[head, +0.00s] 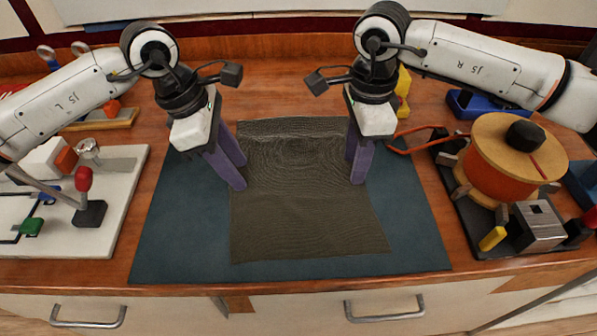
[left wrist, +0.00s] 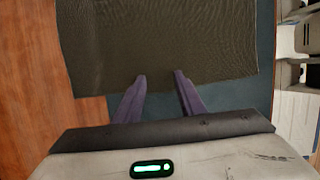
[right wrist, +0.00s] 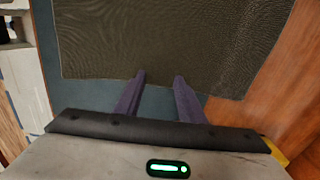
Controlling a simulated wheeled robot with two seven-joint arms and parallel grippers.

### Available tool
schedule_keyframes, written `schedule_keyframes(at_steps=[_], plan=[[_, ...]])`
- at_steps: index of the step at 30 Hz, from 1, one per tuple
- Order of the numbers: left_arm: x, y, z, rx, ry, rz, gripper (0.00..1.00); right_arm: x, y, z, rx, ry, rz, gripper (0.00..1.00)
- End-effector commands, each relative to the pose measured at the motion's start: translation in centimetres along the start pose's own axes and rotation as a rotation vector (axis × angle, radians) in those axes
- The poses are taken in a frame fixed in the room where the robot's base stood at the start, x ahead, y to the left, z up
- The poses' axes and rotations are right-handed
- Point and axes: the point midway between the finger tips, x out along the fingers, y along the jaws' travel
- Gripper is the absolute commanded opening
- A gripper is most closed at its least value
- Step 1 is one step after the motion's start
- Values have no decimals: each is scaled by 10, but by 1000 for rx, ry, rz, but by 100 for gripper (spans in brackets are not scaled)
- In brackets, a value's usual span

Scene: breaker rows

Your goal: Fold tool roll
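The tool roll (head: 310,225) is a dark olive-brown cloth lying spread on a blue-grey mat (head: 180,235). Its far part shows curved ripples and its near part is flatter. My left gripper (head: 240,176) is at the cloth's left edge, its purple fingers apart with nothing visible between them. My right gripper (head: 357,174) is at the cloth's right edge, also with fingers apart. The cloth fills the upper part of the left wrist view (left wrist: 160,40) and of the right wrist view (right wrist: 165,40), with the fingertips at its edge. Whether the fingertips touch it I cannot tell.
A white board with a red-knobbed lever (head: 84,182) stands left of the mat. An orange spool with a wooden top (head: 490,145) and a metal block (head: 538,225) stand right.

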Motion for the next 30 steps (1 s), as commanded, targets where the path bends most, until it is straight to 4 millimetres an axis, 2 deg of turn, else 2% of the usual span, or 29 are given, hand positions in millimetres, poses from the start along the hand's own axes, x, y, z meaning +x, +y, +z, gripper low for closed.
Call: schedule_keyframes(at_steps=[8,21,30], plan=[[5,0,-2,-1,0,0,36,5,0,0,1,0,0,36],[3,0,-1,-1,1,-1,0,3,0,0,1,1,1,0],[3,0,-1,-1,1,-1,0,4,0,0,0,1,2,0]])
